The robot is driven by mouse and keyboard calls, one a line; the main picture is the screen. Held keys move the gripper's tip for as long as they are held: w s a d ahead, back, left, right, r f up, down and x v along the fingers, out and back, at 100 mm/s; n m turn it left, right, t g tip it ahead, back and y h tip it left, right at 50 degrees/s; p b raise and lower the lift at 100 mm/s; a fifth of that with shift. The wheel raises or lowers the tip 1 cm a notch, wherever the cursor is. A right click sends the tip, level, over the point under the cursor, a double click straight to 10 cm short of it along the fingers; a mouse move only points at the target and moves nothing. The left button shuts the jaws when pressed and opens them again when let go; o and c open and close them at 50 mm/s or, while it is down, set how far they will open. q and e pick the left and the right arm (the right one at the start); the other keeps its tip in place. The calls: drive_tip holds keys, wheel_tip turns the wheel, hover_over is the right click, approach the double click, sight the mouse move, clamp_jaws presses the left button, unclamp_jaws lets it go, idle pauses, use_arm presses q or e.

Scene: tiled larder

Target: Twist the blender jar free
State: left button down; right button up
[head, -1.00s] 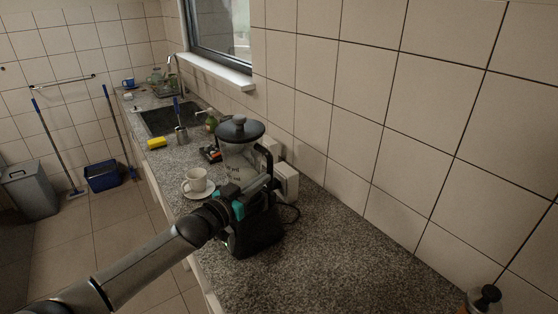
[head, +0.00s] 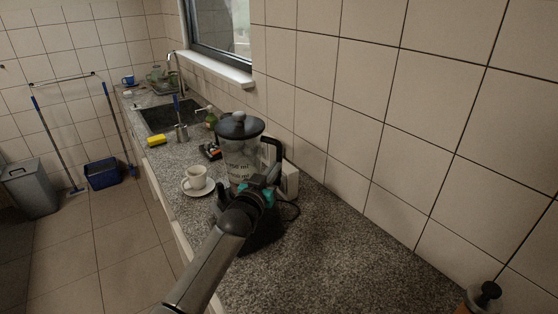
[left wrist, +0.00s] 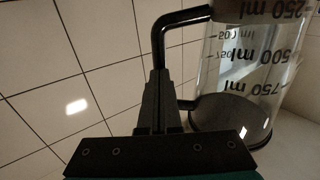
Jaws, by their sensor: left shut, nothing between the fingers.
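The blender stands on the counter. Its clear jar (head: 238,155) is upright under a dark lid (head: 240,126), above a dark base (head: 262,236) partly hidden by my arm. The jar's black handle (head: 271,146) points toward the wall side. My left gripper (head: 272,176) is at the near side of the jar, low by the handle. In the left wrist view the jar (left wrist: 245,75) shows upside down with its ml marks. There my left fingers (left wrist: 160,78) are shut and empty, overlapping part of the handle (left wrist: 180,20). My right gripper is out of view.
A white cup (head: 195,178) on a saucer (head: 198,190) stands close left of the blender. White wall boxes (head: 290,181) and a cable are behind it. A bottle (head: 486,298) stands at the front right. The counter (head: 345,255) between is clear.

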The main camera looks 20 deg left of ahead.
use_arm(q)
drive_tip(key=s+n+y+p, duration=0.1)
drive_tip(key=s+p, duration=0.1)
drive_tip(key=s+d+y+p, duration=0.1)
drive_tip(key=s, duration=0.1)
drive_tip(key=shift+d+n+y+p, duration=0.2)
drive_tip(key=shift+n+y+p, duration=0.15)
drive_tip(key=shift+n+y, duration=0.05)
idle(0.9)
idle(0.5)
